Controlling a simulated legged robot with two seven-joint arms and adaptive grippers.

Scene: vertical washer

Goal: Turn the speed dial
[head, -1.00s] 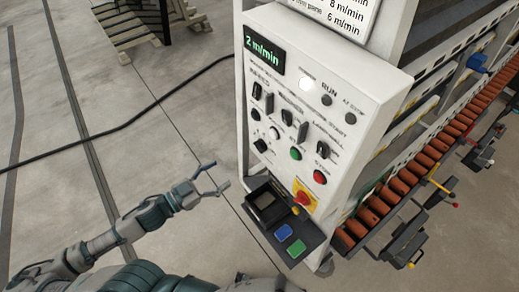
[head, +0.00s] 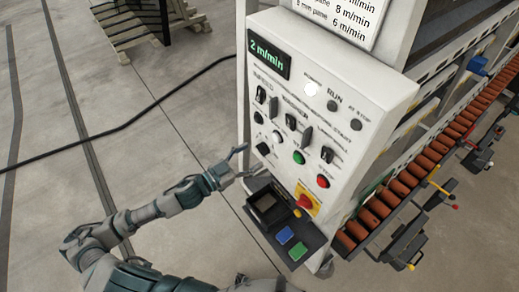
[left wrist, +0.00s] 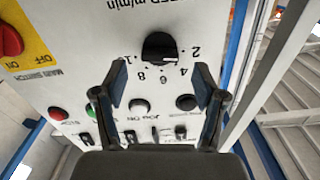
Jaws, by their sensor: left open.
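The speed dial (head: 263,148) is a black knob low on the left of the white control panel. In the left wrist view the dial (left wrist: 160,47) shows whole, with numbers printed around its lower side. My left gripper (head: 243,163) is at the panel's lower left edge, beside the dial. In the left wrist view the open left gripper (left wrist: 160,90) faces the panel, fingers spread and empty, with the dial beyond and above the gap between the tips. Contact with the panel cannot be told. The display (head: 269,59) reads 2 m/min. My right gripper is not in view.
Near the dial are a white button (head: 277,137), a green button (head: 299,157) and a red button (head: 323,181). A red-and-yellow main switch (head: 306,201) sits at the lower right. A dark tray (head: 286,228) juts out below the panel.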

